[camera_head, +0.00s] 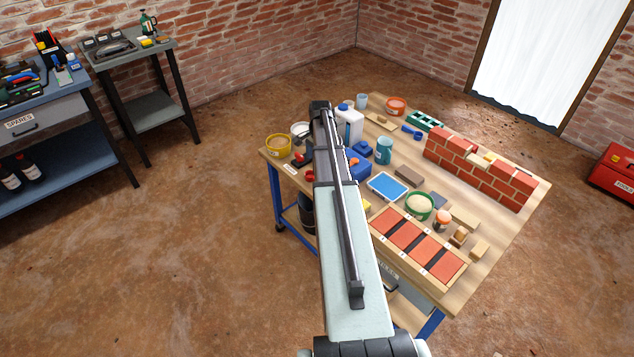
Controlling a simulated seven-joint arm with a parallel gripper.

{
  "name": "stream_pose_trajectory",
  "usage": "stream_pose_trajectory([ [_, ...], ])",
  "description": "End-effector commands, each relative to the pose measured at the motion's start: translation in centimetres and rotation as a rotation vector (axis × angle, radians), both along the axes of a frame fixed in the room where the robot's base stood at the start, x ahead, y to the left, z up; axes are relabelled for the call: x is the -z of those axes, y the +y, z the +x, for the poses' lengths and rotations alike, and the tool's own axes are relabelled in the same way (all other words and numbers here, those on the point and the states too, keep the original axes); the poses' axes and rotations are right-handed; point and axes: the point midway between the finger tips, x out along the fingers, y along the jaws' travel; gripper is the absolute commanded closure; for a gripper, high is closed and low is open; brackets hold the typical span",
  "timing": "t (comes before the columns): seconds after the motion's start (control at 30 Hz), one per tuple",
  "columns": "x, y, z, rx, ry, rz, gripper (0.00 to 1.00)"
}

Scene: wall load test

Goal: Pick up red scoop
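A small red object (309,175) lies near the left edge of the wooden workbench (505,225), just left of my arm. It may be the red scoop, but it is partly covered and too small to be sure. A dark shape with some red (302,157) sits just above it, also partly behind my arm; I cannot tell what it is. My arm reaches from the bottom over the bench's left part. My gripper's fingers cannot be made out; the arm hides that area.
A yellow tub (278,146), white jug (350,124), blue scoop (412,132), blue tray (387,187), green tub (419,206) and brick wall (480,168) crowd the bench. Red panels (418,245) line its front. A grey side table (130,55) stands at the back left.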

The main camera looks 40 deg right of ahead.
Motion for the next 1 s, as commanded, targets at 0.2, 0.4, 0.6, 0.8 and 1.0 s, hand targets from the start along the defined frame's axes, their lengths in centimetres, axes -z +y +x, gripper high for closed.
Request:
stream_pose_trajectory([
  [0.2, 3.3, 0.0, 0.0, -0.001, 0.002, 0.001, 0.0],
  [0.4, 4.6, 0.0, 0.0, -0.002, 0.0, 0.0, 0.0],
  [0.6, 5.3, 0.0, 0.1, -0.002, 0.001, 0.0, 0.0],
  [0.8, 7.5, 0.1, 0.2, -0.002, 0.001, 0.001, 0.0],
  [1.0, 9.7, 0.2, 0.2, -0.002, 0.0, 0.0, 0.0],
])
